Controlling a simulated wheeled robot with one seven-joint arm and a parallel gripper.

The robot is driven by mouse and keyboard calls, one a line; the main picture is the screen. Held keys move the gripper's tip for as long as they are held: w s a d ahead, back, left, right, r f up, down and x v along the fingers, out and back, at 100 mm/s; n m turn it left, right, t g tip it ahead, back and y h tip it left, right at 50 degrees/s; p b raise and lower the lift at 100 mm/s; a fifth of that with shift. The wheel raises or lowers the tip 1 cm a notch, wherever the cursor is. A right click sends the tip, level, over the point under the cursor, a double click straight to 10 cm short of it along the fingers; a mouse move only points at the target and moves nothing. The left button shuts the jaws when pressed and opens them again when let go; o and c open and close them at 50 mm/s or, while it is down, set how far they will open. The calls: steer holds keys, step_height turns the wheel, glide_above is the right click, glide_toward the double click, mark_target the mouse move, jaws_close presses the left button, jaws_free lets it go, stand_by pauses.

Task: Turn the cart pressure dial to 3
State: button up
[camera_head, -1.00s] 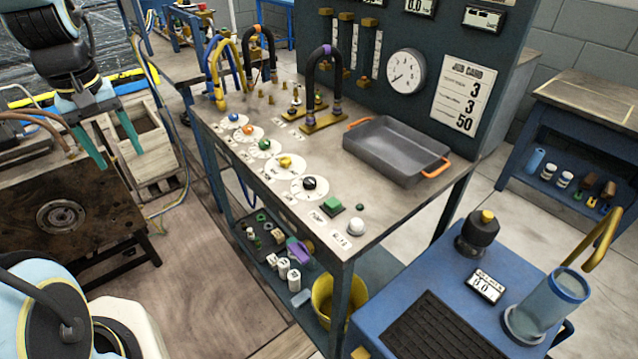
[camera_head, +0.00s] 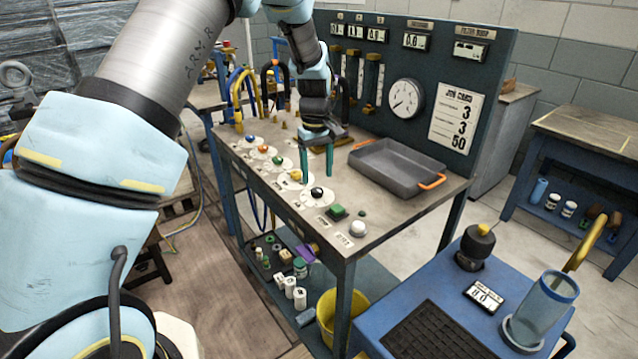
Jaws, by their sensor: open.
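A row of round dials with white scale plates runs along the bench front: blue (camera_head: 250,138), orange (camera_head: 263,149), green (camera_head: 277,159), yellow (camera_head: 296,175) and black (camera_head: 317,192). I cannot read their labels or settings, nor tell which is the pressure dial. My gripper (camera_head: 317,173) points down over the bench, open and empty. Its two green fingers are apart, just behind the yellow and black dials in the picture. Contact with either is not clear. A round white gauge (camera_head: 406,98) is on the back panel. The job card (camera_head: 457,116) shows 3, 3 and 50.
A grey tray (camera_head: 397,168) with orange handles, a green button (camera_head: 338,211) and a white knob (camera_head: 358,228) are on the bench. Hoses stand behind my gripper. A blue cart (camera_head: 400,285) at front right carries a black yellow-topped part (camera_head: 478,243), a display (camera_head: 485,297) and a clear cylinder (camera_head: 541,308).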

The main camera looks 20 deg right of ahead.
mark_target(317, 190)
steer(key=shift+f+p, duration=0.5)
steer(key=shift+f, duration=1.9)
jaws_close()
